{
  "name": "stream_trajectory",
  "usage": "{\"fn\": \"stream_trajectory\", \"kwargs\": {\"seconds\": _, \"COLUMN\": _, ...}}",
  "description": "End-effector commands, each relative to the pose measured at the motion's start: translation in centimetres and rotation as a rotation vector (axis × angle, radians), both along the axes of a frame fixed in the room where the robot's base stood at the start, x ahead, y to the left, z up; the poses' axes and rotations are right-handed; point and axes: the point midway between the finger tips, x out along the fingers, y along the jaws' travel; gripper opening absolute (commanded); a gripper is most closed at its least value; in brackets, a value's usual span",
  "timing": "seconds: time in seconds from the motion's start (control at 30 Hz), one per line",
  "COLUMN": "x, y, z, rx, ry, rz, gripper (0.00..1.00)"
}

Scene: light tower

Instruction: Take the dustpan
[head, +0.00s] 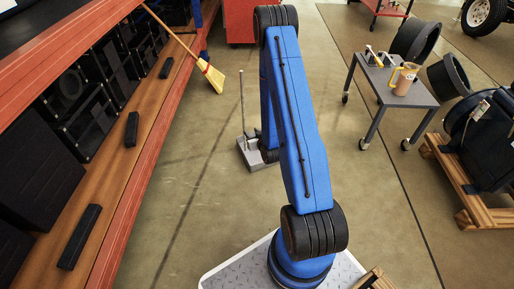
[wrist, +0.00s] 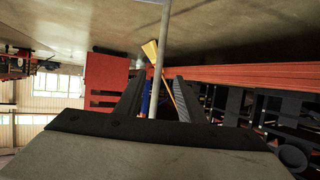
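The dustpan (head: 257,157) stands on the floor in the head view, left of my blue arm and partly hidden by it. Its thin grey handle (head: 242,100) points upright. In the wrist view, which is upside down, the handle (wrist: 163,35) runs from the top edge down between the two dark fingers of my gripper (wrist: 160,80). The fingers are apart, with a gap visible on each side of the handle. Whether the handle is fully within their reach is hard to tell. In the head view my gripper is hidden behind the arm.
A yellow broom (head: 211,76) leans against the orange-framed shelf (head: 150,135) on the left. A grey wheeled table (head: 392,92) with a mug (head: 405,80) stands right. A wooden pallet (head: 457,180) is further right. The floor around the dustpan is mostly clear.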

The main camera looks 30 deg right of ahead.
Motion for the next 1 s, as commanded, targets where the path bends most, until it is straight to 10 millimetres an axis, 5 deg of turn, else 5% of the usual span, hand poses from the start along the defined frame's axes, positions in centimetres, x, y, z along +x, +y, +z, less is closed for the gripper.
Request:
{"fn": "stream_trajectory", "kwargs": {"seconds": 0.6, "x": 9.1, "y": -1.6, "z": -3.8, "rx": -0.001, "ry": -0.001, "rz": 0.0, "gripper": 0.35}}
{"fn": "stream_trajectory", "kwargs": {"seconds": 1.0, "x": 12.0, "y": -2.1, "z": -5.1, "rx": -0.001, "ry": -0.001, "rz": 0.001, "gripper": 0.35}}
